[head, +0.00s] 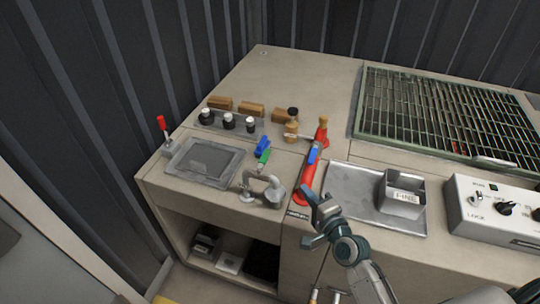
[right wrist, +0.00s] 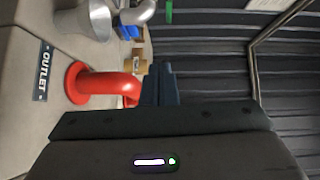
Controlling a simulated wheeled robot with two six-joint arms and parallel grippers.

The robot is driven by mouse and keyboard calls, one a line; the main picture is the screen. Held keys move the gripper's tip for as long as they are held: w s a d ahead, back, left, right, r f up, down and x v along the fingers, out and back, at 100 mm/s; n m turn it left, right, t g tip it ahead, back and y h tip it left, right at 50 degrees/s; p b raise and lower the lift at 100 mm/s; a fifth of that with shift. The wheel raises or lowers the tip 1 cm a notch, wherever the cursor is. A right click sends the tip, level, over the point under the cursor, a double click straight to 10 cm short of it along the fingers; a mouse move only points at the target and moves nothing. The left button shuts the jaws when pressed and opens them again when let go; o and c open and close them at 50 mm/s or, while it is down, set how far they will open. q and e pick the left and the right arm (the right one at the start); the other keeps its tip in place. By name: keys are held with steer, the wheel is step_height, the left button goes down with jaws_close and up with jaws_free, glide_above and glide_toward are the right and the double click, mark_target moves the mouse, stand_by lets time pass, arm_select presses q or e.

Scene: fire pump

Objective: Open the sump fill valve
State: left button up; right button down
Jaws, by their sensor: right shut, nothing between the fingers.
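No label in view reads sump fill, so I cannot tell for sure which valve that is. A curved grey metal tap (head: 262,186) stands by the sink, with a green handle (head: 264,156) and a blue handle (head: 262,144) behind it. A red pipe (head: 306,184) with a blue lever (head: 313,154) stands to the right. A red-tipped lever (head: 162,123) stands upright at the far left. My right gripper (head: 311,195) is shut and empty by the red pipe's near end. In the right wrist view its fingers (right wrist: 161,84) are together beside the red elbow (right wrist: 104,87). My left gripper is out of view.
An OUTLET label (right wrist: 43,71) lies by the red elbow. A sink basin (head: 206,162), bottles (head: 229,121), wooden blocks (head: 251,108) and a brass fitting (head: 291,130) crowd the left. A metal tray (head: 352,199), control box (head: 480,205) and green grating (head: 430,115) lie right.

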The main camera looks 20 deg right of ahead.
steer(key=shift+w+r+m, duration=0.25)
steer(key=shift+r+m, duration=0.15)
steer(key=shift+r, duration=0.25)
steer(key=p, duration=0.2)
glide_toward(270, 153)
steer(key=d+x, duration=0.1)
steer(key=x, duration=0.4)
steer(key=shift+w+a+f, duration=0.25)
steer(key=shift+w+a, duration=0.25)
steer(key=shift+w, duration=0.05)
